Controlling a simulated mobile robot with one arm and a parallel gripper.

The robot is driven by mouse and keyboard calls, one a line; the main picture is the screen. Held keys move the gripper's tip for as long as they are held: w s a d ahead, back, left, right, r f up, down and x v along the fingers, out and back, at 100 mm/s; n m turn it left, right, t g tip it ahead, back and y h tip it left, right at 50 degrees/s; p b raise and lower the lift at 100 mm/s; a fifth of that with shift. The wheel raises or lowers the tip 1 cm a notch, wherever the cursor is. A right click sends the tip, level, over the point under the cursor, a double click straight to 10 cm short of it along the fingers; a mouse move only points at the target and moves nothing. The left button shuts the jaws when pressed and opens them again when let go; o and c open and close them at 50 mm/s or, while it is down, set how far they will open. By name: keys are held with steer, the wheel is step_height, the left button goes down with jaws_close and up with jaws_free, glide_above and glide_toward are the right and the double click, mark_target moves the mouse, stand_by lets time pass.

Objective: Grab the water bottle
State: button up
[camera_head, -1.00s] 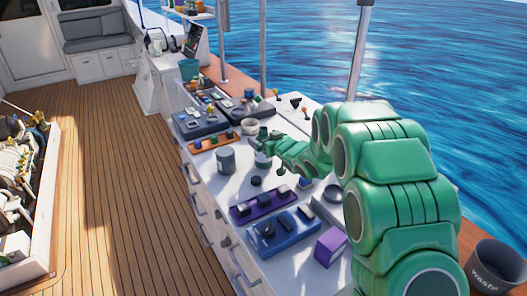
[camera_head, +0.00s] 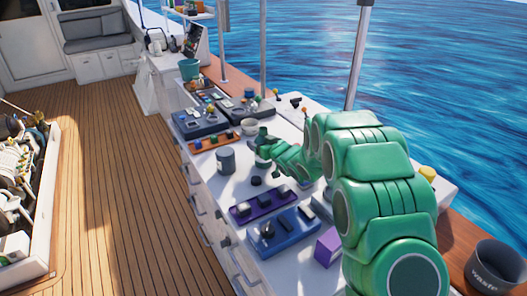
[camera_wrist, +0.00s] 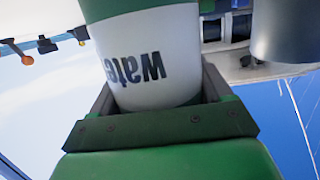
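The water bottle (camera_wrist: 148,62) fills the middle of the wrist view. It has a white part with dark "Water" lettering, seen upside down, and a green part at the picture's top. My green gripper (camera_wrist: 158,92) has one finger on each side of it. Both fingers are very close to the bottle, and I cannot tell whether they press on it. In the head view my gripper (camera_head: 268,145) is over the counter, and a small green-and-white piece, probably the bottle (camera_head: 262,162), shows at it, mostly hidden.
A grey can (camera_head: 225,160) stands left of my gripper on the white counter (camera_head: 205,170). A white bowl (camera_head: 249,127) is just behind. The deck (camera_head: 120,200) at left is clear.

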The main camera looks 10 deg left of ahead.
mark_target(261, 135)
steer(key=c, duration=0.7)
steer(key=shift+r, duration=0.25)
steer(key=shift+c, duration=0.2)
steer(key=shift+r, duration=1.45)
steer(key=shift+s+d+r, duration=0.3)
steer(key=shift+s+r, duration=0.45)
steer(key=shift+r, duration=0.2)
steer(key=shift+s+d+r, duration=0.35)
steer(key=shift+s+r, duration=0.35)
steer(key=shift+r, duration=0.25)
steer(key=shift+s+d+r, duration=0.3)
steer(key=shift+s+r, duration=0.45)
steer(key=shift+r, duration=0.2)
steer(key=s+d+r, duration=0.3)
steer(key=s+r, duration=0.1)
steer(key=s, duration=0.4)
steer(key=shift+d, duration=0.35)
